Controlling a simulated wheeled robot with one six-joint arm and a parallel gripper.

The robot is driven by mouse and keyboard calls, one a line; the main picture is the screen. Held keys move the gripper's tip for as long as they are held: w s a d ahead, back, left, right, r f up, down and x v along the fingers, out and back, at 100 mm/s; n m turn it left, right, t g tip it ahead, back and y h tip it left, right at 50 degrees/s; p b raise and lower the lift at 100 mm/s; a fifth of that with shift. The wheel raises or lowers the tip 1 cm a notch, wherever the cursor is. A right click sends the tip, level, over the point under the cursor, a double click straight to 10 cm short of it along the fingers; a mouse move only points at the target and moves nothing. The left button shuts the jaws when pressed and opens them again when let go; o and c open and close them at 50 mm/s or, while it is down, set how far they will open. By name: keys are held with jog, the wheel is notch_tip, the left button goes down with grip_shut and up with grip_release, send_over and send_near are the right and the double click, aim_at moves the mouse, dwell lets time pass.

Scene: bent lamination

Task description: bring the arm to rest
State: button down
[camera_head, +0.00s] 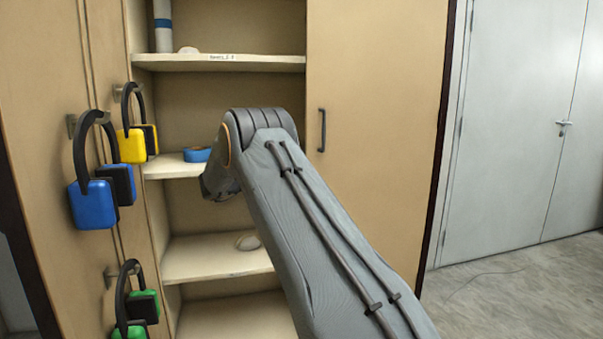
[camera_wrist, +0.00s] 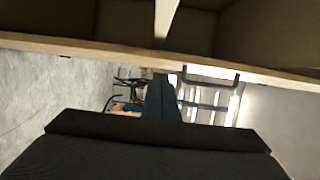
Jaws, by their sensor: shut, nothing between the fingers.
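My arm (camera_head: 310,220) reaches up from the lower right in the head view and bends at a grey joint in front of the open cabinet. Its far part drops out of sight behind that bend, so my gripper is hidden there. In the wrist view my gripper (camera_wrist: 161,82) shows as a narrow dark shape above a broad black body. Its fingers are together with nothing held between them.
The open cabinet has pale shelves (camera_head: 215,258), with a blue roll (camera_head: 196,154) on one. A closed panel (camera_head: 375,130) with a dark handle stands right. Floor (camera_head: 535,290) is open at lower right.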

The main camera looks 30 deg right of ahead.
jog(key=w+a+r+n+t+y, duration=0.45)
jog(key=w+a+n+t, duration=0.4)
jog(key=n+t, duration=0.3)
jog(key=s+a+f+n+y, duration=0.4)
jog(key=a+n+y, duration=0.1)
jog(key=a+n, duration=0.1)
jog(key=s+a+f+n+y, duration=0.3)
jog(key=s+a+n+y, duration=0.15)
jog(key=a+n, duration=0.2)
jog(key=s+a+f+n+g+y, duration=0.15)
jog(key=s+f+n+g, duration=0.35)
jog(key=s, duration=0.8)
jog(key=s+a+f+n+g+y, duration=0.1)
jog(key=s+a+f+n+g, duration=0.15)
jog(key=s+f, duration=0.75)
jog(key=s+a+f+n+g+y, duration=0.2)
jog(key=s+n, duration=0.2)
jog(key=s, duration=1.3)
jog(key=s+a+r+n+g, duration=0.3)
jog(key=s+a+r, duration=0.5)
jog(key=s+a, duration=0.15)
jog(key=d+r+m+p, duration=0.3)
jog(key=d+r+p, duration=0.5)
jog(key=p, duration=0.8)
jog(key=shift+s+d, duration=0.3)
jog(key=shift+d, duration=0.55)
